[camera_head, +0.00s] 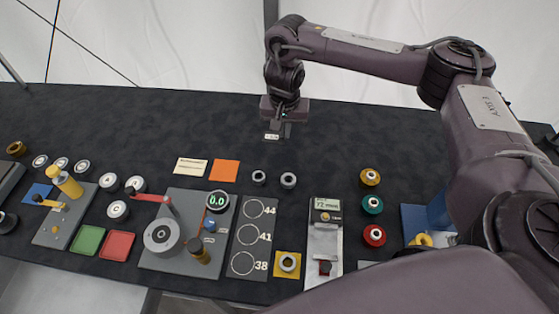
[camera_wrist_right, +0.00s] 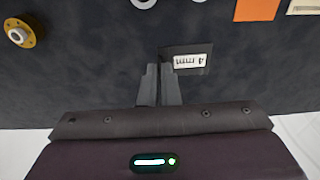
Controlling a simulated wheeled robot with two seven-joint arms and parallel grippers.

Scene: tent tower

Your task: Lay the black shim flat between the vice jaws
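The black shim (camera_wrist_right: 207,50) with a white label shows in the right wrist view, at the tips of my right gripper (camera_wrist_right: 161,75). The fingers are close together on one end of the shim and hold it. In the head view my right gripper (camera_head: 279,127) hangs over the back middle of the dark table, with the shim's label (camera_head: 271,136) just below it. A silver channel-like fixture (camera_head: 334,252) with a label plate and a small red part stands at the front, right of centre; I cannot tell whether it is the vice. My left gripper is not in view.
A grey board with a red crank (camera_head: 150,198) and round display stands front centre-left, beside a dark numbered board (camera_head: 242,253). Two grey rings (camera_head: 288,180) and several coloured spools (camera_head: 372,205) lie nearby. The table's back (camera_head: 170,125) is clear.

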